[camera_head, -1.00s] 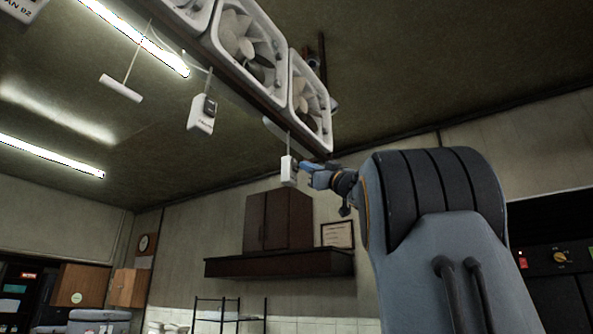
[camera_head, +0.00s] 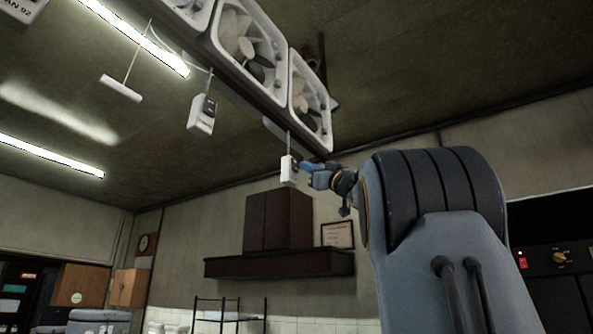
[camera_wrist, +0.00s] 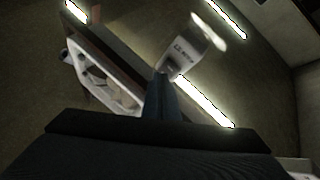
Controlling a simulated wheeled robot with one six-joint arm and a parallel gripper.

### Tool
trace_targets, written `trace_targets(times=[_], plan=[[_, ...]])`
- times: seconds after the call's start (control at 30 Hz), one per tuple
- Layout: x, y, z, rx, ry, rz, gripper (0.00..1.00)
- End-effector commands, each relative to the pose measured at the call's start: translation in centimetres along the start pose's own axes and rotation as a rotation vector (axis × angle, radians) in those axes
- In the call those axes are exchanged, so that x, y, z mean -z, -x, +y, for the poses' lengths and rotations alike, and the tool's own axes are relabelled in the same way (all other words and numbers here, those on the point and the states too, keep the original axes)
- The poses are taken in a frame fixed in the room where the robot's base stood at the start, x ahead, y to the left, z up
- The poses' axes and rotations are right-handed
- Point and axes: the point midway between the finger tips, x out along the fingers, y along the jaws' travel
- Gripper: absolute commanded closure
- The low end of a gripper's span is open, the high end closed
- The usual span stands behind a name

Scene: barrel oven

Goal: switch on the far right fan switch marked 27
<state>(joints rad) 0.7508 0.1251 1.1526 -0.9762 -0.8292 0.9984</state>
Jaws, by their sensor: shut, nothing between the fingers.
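The far right fan switch is a small white box (camera_head: 288,170) hanging from a cord below the right-hand fan in the head view. My gripper (camera_head: 303,167) is shut and empty, with its blue fingertips at the right side of this box, touching it or very close. In the wrist view the white box (camera_wrist: 190,48) is tilted and blurred, with unreadable dark print, just beyond the tips of my gripper (camera_wrist: 163,82). The state of its rocker and the number 27 cannot be made out.
Another white switch box (camera_head: 202,115) and a white bar (camera_head: 121,88) hang to the left. White fans (camera_head: 311,112) line a ceiling rail above. A dark cupboard (camera_head: 279,220) with a shelf is on the back wall. Open air lies left of the box.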

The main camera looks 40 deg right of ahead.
Motion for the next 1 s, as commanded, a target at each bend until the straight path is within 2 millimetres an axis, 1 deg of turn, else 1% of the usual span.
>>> trace_targets(times=[0.33, 1.0], plan=[[-0.34, -0.52, -0.43, 0.001, -0.001, 0.0, 1.0], [-0.51, -0.74, -0.57, 0.0, 0.0, 0.0, 1.0]])
